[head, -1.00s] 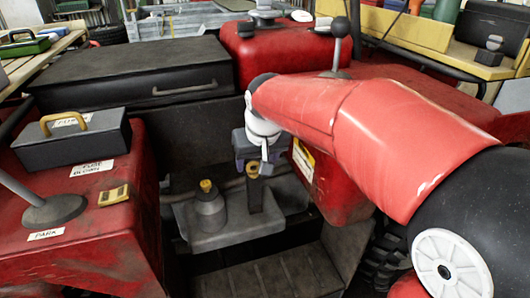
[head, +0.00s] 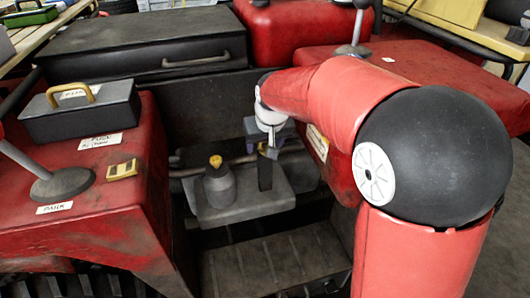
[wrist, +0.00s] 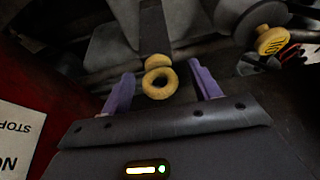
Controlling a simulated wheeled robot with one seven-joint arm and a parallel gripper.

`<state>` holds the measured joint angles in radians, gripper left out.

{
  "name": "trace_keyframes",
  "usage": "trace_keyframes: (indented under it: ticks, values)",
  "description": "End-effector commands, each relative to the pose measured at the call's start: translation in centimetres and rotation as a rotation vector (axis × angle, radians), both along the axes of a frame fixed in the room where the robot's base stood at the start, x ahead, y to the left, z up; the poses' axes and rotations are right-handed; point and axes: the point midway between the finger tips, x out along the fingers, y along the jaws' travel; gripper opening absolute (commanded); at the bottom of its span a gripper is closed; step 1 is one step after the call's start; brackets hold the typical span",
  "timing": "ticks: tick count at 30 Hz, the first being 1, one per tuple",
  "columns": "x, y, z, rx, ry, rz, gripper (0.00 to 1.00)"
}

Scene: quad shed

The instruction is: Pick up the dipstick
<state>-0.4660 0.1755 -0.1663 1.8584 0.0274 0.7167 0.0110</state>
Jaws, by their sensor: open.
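The dipstick shows in the wrist view as a yellow ring handle (wrist: 159,83) with a small yellow collar just beyond it. In the head view only a speck of yellow shows under my gripper, at the top of a dark upright tube (head: 265,176). My gripper (wrist: 159,72) is open. Its two purple fingers stand on either side of the ring, with a gap showing on both sides. In the head view my gripper (head: 268,148) hangs over the tube and hides most of the handle.
A grey canister-like part with a yellow cap (head: 216,161) stands left of the tube on a grey block (head: 238,210). Red bodywork (head: 85,210) flanks the cavity on the left. A black box (head: 80,112) with a yellow handle sits on it. A white label (wrist: 15,140) is near my gripper.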

Motion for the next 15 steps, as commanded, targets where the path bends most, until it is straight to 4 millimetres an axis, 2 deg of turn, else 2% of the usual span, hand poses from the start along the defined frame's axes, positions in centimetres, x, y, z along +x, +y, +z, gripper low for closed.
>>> trace_keyframes:
  ticks: [2,12,15]
  values:
    - [-0.02,0.00,0.01,0.000,0.000,0.000,0.60]
    - [-0.04,0.00,0.03,0.000,0.001,0.000,0.16]
    - [-0.04,0.00,0.03,0.000,0.001,0.000,0.14]
